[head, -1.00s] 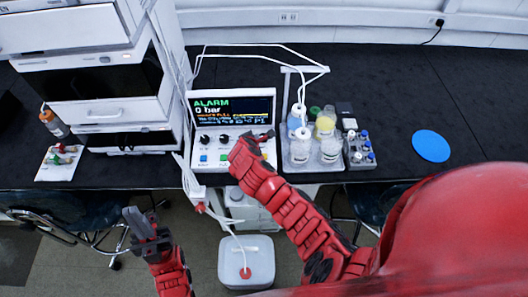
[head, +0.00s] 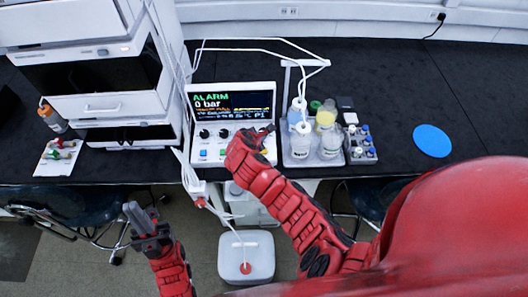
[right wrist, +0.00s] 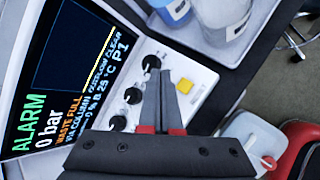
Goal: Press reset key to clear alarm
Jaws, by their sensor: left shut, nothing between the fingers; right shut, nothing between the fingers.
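The white control unit (head: 234,133) stands on the black bench, and its screen (head: 232,103) reads ALARM and 0 bar; the right wrist view shows a line WASTE FULL. Dark knobs and coloured keys sit below the screen, including a blue key (head: 203,153) and a green key (head: 224,153). A yellow key (right wrist: 184,86) shows just beside my right gripper (right wrist: 162,78) in the right wrist view. That gripper is shut and empty over the panel; contact cannot be told. My left gripper (head: 140,212) is shut and empty, low in front of the bench.
A tray of bottles (head: 312,157) and a grey vial rack (head: 362,150) stand right of the unit. A stacked instrument (head: 110,106) stands left. A white waste container (head: 246,255) with a tube is on the floor. A blue disc (head: 432,141) lies on the bench.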

